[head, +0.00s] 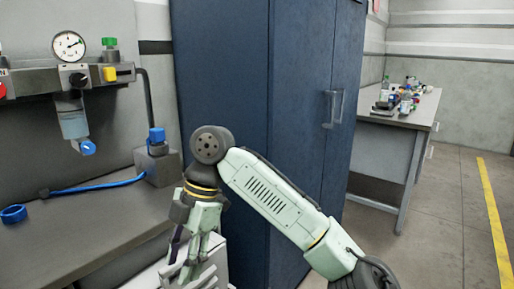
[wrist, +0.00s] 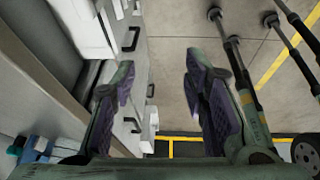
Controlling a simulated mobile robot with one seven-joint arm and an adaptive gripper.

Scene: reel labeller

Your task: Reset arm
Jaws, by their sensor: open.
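My arm reaches in from the lower right of the head view and bends down at its dark round joint. My gripper (head: 190,268) hangs pointing down in front of the bench's front edge, beside white drawers (head: 221,258). In the wrist view my gripper (wrist: 158,78) has its two purple-padded fingers wide apart. Nothing is between them; floor shows through the gap. Some drawers look pulled out by differing amounts.
A tall blue cabinet (head: 225,90) stands behind my arm. A cluttered table (head: 400,122) is at back right. Floor (head: 450,200) at right is clear.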

